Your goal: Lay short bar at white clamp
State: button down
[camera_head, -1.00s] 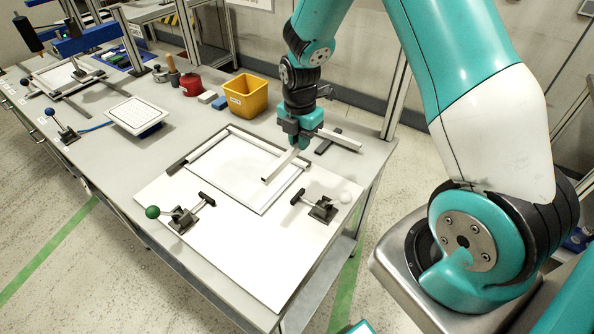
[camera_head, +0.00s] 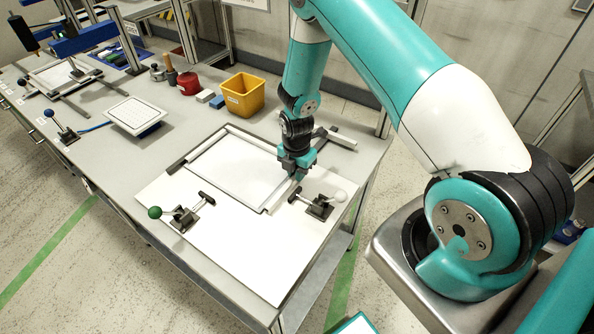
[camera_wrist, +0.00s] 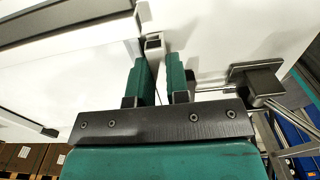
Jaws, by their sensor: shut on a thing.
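My gripper (camera_head: 297,175) is low over the right side of the white board. It is shut on the short bar (camera_head: 281,196), a pale square-section bar. The bar lies along the right edge of the rectangular frame, just left of the white clamp (camera_head: 320,207). Whether it touches the board I cannot tell. In the wrist view the bar's end (camera_wrist: 153,43) shows between the two green fingers (camera_wrist: 160,85), and the dark clamp body (camera_wrist: 256,82) is to the right. Most of the bar is hidden by the gripper.
A green-knobbed clamp (camera_head: 182,218) stands at the board's left front. Another pale bar (camera_head: 337,138) lies behind my gripper near the table's far right edge. A yellow bin (camera_head: 243,95) is at the back. The board's front part (camera_head: 235,245) is clear.

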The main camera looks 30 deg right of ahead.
jog(key=shift+f, duration=0.2)
jog(key=c, duration=1.1)
grip_release()
jog(key=shift+r, duration=0.1)
notch_tip(320, 180, up, 12)
jog(key=b, duration=0.4)
notch_tip(320, 180, up, 8)
jog(key=m+y, duration=0.1)
jog(key=m, duration=0.3)
send_over(284, 190)
jog(key=s+a+r+m+y, duration=0.1)
jog(key=s+a+r+m, duration=0.4)
jog(key=s, duration=0.5)
jog(key=s+a+r+m+y, duration=0.2)
jog(key=s+a+r+m, duration=0.4)
jog(key=s, duration=0.5)
notch_tip(284, 190, up, 2)
jog(key=shift+a+r, duration=0.2)
jog(key=shift+a, duration=0.05)
